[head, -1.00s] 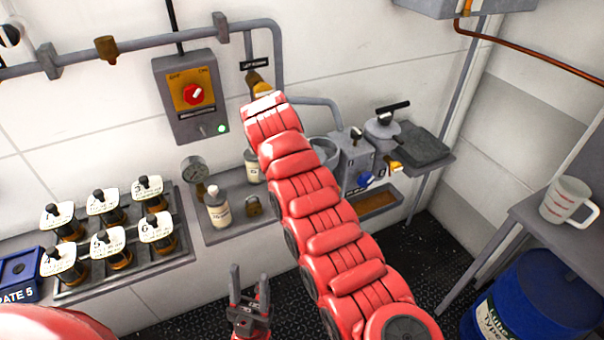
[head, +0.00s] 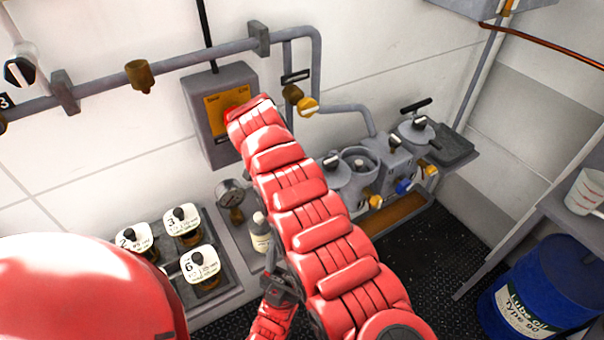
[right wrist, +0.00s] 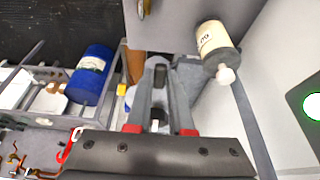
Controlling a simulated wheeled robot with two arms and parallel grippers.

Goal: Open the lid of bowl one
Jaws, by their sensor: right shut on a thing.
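The right gripper (right wrist: 160,78) is shut on a small dark knob-like thing in the right wrist view. Grey parts show behind its fingers; I cannot tell whether they are a lid. A grey bowl (head: 358,160) stands on the wall shelf just right of my right arm. Beside it is a round grey lid-like shape (head: 334,176) with a knob, partly hidden by the arm. No number shows on either, so I cannot tell which is bowl one.
A valve unit (head: 391,155) and a lidded pot (head: 416,134) stand right of the bowl. A control box (head: 215,125) and pipe (head: 190,62) are on the wall. Numbered jars (head: 185,225) stand lower left, a blue drum (head: 540,300) lower right.

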